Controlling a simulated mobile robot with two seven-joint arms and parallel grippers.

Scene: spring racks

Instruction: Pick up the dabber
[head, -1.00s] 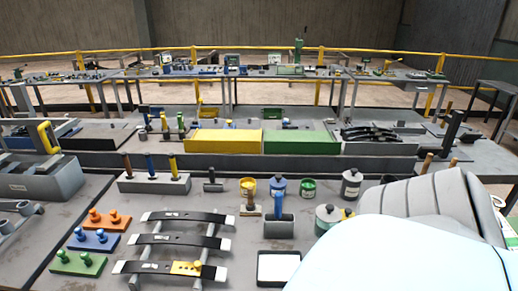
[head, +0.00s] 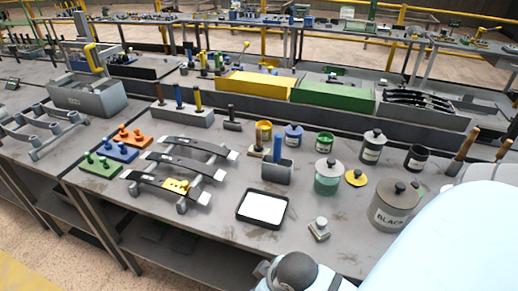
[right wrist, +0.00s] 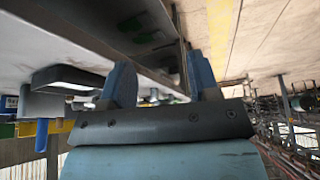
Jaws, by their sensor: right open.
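I cannot tell for sure which tool is the dabber. A blue-handled tool (head: 277,150) stands upright in a grey holder (head: 277,173) near the middle of the bench. Tools with dark, blue and yellow handles stand in a grey block (head: 183,116) behind it. A small dark-handled tool (head: 231,117) stands beside that block. In the right wrist view, my right gripper (right wrist: 158,76) is open, with nothing between its blue fingers. A blue handle (right wrist: 42,135) shows at the left there, apart from the fingers. My left gripper is not in view.
A black-rimmed tray (head: 239,215) with a white surface lies at the front, near a small knobbed block (head: 319,229). Leaf springs (head: 178,160) lie at left. A green pot (head: 324,143), lidded tins and a large black-labelled pot (head: 392,207) stand at right.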

